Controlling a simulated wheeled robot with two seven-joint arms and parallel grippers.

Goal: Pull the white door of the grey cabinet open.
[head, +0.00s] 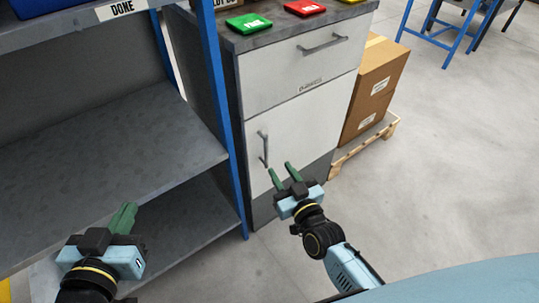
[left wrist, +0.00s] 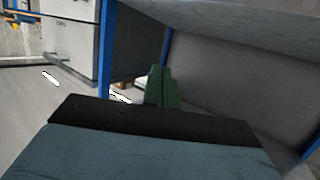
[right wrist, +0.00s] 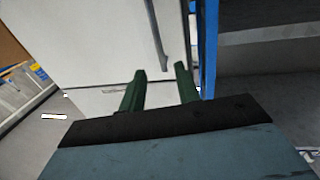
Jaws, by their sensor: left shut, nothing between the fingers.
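The grey cabinet (head: 245,110) stands in the middle of the head view, with a white drawer (head: 305,65) above its white door (head: 300,130). The door looks closed. Its vertical metal handle (head: 264,149) is near the door's left edge; it also shows in the right wrist view (right wrist: 156,35). My right gripper (head: 281,169) is open and empty in front of the door's lower part, just below and right of the handle in the head view, apart from it. My left gripper (head: 124,216) is shut and empty by the shelf; its closed fingers show in the left wrist view (left wrist: 161,86).
A blue-posted grey shelf rack (head: 120,160) stands left of the cabinet, its post (head: 225,100) close to the door's handle side. Cardboard boxes (head: 375,85) on a wooden pallet (head: 365,142) stand right of the cabinet. Floor in front and right is clear.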

